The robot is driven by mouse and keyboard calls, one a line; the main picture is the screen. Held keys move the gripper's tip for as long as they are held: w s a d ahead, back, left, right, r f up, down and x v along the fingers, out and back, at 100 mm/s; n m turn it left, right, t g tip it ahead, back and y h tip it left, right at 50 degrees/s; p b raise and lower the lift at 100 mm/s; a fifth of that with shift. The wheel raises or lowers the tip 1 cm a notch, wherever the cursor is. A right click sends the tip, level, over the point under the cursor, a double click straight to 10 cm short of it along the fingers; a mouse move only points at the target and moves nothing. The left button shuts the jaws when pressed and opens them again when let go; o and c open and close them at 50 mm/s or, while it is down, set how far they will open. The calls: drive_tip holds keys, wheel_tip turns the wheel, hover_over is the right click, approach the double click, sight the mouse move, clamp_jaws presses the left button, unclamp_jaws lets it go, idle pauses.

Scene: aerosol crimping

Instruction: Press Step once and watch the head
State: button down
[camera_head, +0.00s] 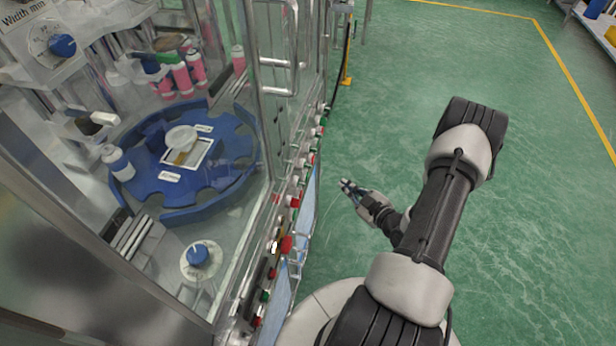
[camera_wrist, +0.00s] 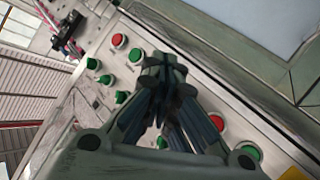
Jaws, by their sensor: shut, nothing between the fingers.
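My gripper (camera_head: 348,188) is shut and empty, out in front of the machine's control panel (camera_head: 262,262). In the wrist view the closed fingertips (camera_wrist: 163,72) hang over the panel face (camera_wrist: 190,62), with a gap I cannot judge. Red (camera_wrist: 119,40) and green (camera_wrist: 135,56) buttons sit beyond the tips, and several green ones lie to the left. Another red button (camera_wrist: 216,122) and a green button (camera_wrist: 250,151) are at lower right. No label is readable, so I cannot tell which is Step. The crimping head is not clearly seen.
Behind the glass is a blue star wheel (camera_head: 236,152) with a white-blue can (camera_head: 118,162) at its left edge. Pink cans (camera_head: 181,78) stand behind it. A door handle (camera_head: 293,50) juts from the frame. Green floor (camera_head: 450,60) is open to the right.

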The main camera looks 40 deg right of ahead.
drive_tip(key=w+a, duration=0.5)
drive_tip(key=w, duration=0.1)
drive_tip(key=shift+a, duration=0.15)
drive_tip(key=shift+w+a, duration=0.1)
drive_tip(key=shift+w, duration=0.1)
idle(1.3)
drive_tip(key=shift+w+a, duration=0.2)
drive_tip(key=shift+w+a, duration=0.25)
drive_tip(key=shift+w, duration=0.05)
idle(0.8)
drive_tip(key=shift+s+d, duration=0.55)
drive_tip(key=shift+s, duration=0.05)
drive_tip(key=shift+s, duration=0.1)
drive_tip(key=s+d, duration=0.3)
drive_tip(key=shift+s+d+b, duration=0.1)
drive_tip(key=shift+s+b, duration=0.2)
drive_tip(key=shift+b, duration=0.05)
idle(0.4)
